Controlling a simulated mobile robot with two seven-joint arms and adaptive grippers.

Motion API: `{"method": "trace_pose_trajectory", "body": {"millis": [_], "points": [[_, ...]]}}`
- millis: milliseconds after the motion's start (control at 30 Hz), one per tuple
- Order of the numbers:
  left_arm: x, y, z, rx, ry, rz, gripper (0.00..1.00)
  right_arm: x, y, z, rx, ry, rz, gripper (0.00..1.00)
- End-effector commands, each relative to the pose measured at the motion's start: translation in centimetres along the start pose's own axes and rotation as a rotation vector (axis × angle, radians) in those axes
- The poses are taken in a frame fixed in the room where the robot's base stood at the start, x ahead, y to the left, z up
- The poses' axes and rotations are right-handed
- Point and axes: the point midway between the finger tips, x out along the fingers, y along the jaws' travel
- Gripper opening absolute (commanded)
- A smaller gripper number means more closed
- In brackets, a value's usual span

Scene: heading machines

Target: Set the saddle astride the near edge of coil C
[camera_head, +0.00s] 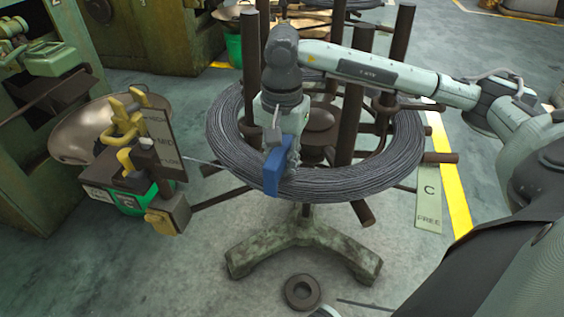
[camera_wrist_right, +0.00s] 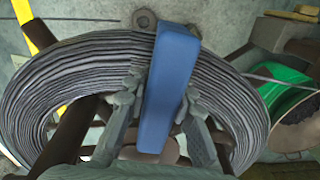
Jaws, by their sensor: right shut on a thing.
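The saddle (camera_head: 273,174) is a blue block-like piece, also seen in the wrist view (camera_wrist_right: 166,88). My right gripper (camera_head: 280,150) is shut on it, with a finger on either side in the wrist view (camera_wrist_right: 160,125). Coil C (camera_head: 345,186) is a thick ring of grey wire lying flat on a stand; it fills much of the wrist view (camera_wrist_right: 85,68). The saddle is at the coil's near edge, across the wire band, its lower end reaching the outer side. I cannot tell whether it touches the wire. My left gripper is not in view.
Dark posts (camera_head: 398,45) rise around the coil and arms stick out below it. A stand with yellow levers (camera_head: 130,120) and a copper bowl (camera_head: 80,132) is left. A dark ring (camera_head: 302,291) lies on the floor. A sign reading C FREE (camera_head: 428,205) lies right.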

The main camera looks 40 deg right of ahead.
Motion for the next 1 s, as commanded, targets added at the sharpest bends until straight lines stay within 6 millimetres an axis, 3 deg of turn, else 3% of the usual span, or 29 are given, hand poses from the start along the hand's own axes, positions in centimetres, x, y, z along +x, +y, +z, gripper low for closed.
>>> {"method": "trace_pose_trajectory", "body": {"millis": [33,300,333,567,1000], "points": [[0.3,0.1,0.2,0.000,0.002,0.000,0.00,1.9,0.3,0.4,0.001,-0.013,0.020,0.00],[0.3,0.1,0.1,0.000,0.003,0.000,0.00,1.9,0.5,0.4,0.001,-0.013,0.026,0.00],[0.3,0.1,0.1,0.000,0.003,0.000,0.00,1.9,0.5,0.4,0.001,-0.013,0.027,0.22],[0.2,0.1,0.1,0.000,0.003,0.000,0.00,1.7,0.6,0.4,-0.001,-0.014,0.028,0.50],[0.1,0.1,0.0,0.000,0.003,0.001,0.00,0.8,0.3,0.4,-0.002,-0.012,0.019,0.51]]}}
